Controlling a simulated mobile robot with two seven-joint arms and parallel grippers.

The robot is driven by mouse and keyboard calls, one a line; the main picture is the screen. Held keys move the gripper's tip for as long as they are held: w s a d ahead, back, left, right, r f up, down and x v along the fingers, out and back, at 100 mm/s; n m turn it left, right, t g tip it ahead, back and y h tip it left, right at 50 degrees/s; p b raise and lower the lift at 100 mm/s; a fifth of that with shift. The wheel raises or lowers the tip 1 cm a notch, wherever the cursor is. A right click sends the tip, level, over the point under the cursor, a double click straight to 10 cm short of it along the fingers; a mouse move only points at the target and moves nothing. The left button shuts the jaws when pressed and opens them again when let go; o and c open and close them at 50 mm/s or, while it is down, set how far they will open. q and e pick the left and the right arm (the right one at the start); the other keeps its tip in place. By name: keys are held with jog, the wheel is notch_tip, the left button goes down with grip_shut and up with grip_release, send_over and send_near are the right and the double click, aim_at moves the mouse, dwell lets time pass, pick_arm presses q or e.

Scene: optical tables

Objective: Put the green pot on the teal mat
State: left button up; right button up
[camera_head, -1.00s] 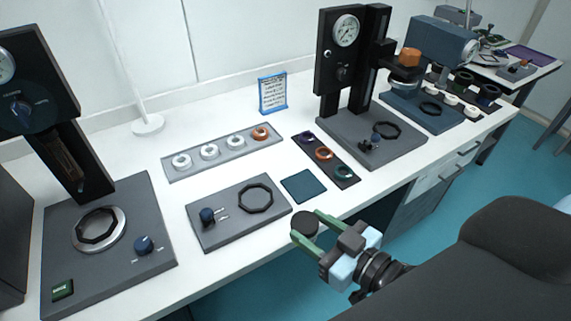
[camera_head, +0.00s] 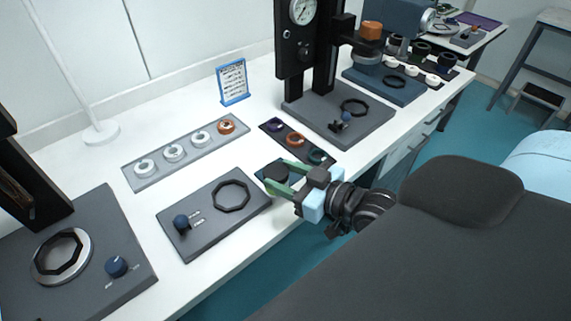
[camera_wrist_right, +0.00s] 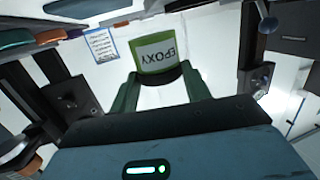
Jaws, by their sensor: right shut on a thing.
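The green pot (camera_wrist_right: 158,52), with a label reading EPOXY, is between the fingertips of my right gripper (camera_wrist_right: 160,85) in the right wrist view. In the head view the pot (camera_head: 276,174) shows as a dark round top between the green fingers of my right gripper (camera_head: 280,180). The gripper is shut on it. The teal mat (camera_head: 262,174) lies on the white table behind and under the pot in the picture and is mostly hidden. I cannot tell whether the pot touches it. My left gripper is not in view.
A grey plate with a black octagonal ring (camera_head: 215,222) lies just left of the gripper. A dark strip of coloured rings (camera_head: 325,168) lies just behind it. A press with a gauge (camera_head: 385,125) stands behind right. The table's front edge is close.

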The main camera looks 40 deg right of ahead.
aim_at(286, 166)
jog(key=w+d, duration=0.1)
jog(key=w, duration=0.1)
jog(key=w+d, duration=0.2)
jog(key=shift+f, duration=0.2)
jog(key=shift+w+d, duration=0.4)
jog(key=shift+w, duration=0.1)
jog(key=f, duration=0.3)
jog(key=shift+w+d, duration=0.35)
jog(key=shift+f+b, duration=0.3)
jog(key=shift+f, duration=0.05)
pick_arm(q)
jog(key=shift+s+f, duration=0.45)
pick_arm(e)
jog(key=shift+f, duration=0.15)
jog(key=o, duration=0.6)
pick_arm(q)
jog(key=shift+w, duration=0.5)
pick_arm(e)
jog(key=o, duration=0.4)
